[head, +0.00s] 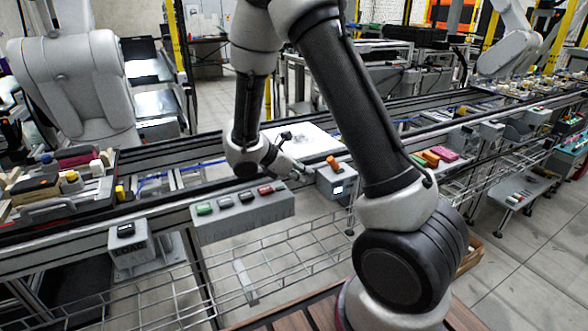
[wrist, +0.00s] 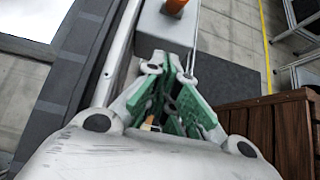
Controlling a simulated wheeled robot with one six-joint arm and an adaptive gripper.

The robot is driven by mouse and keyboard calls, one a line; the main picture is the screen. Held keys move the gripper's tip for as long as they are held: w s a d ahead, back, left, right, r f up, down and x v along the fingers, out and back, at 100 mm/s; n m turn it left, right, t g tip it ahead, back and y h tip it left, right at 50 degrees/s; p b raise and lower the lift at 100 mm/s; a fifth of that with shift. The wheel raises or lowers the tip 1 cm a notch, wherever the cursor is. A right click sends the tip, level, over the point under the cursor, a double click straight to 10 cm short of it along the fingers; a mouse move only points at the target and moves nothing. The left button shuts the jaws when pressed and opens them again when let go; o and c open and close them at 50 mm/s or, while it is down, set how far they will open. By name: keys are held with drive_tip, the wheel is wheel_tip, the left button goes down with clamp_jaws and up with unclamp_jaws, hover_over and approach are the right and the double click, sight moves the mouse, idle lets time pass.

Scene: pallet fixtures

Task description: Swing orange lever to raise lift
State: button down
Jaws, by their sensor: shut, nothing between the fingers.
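The orange lever (head: 333,163) stands up from the top of a grey box (head: 338,188) with a small lit display, at the front rail of the conveyor. In the wrist view the orange lever (wrist: 175,6) shows at the top edge, beyond the fingertips, partly cut off. My gripper (head: 301,171) is shut and empty, just left of the grey box and apart from the lever. Its green-padded fingers (wrist: 168,62) meet in the wrist view. A flat white plate (head: 312,142) lies behind the gripper; I cannot tell whether it is the lift.
A grey button box (head: 245,212) with green, dark and red buttons sits left of the lever box. A smaller one-button box (head: 126,232) is farther left. A loaded tray (head: 60,195) stands at the left. A wire shelf (head: 260,265) runs below the rail.

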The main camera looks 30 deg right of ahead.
sight(324, 175)
drive_tip(key=d, duration=0.4)
drive_tip(key=shift+d, duration=0.3)
drive_tip(key=shift+d+r, duration=0.25)
drive_tip(key=shift+d, duration=0.1)
drive_tip(key=shift+w, duration=0.1)
drive_tip(key=shift+d+r, duration=0.1)
drive_tip(key=shift+r, duration=0.05)
drive_tip(key=shift+r+y, duration=0.1)
drive_tip(key=shift+y, duration=0.2)
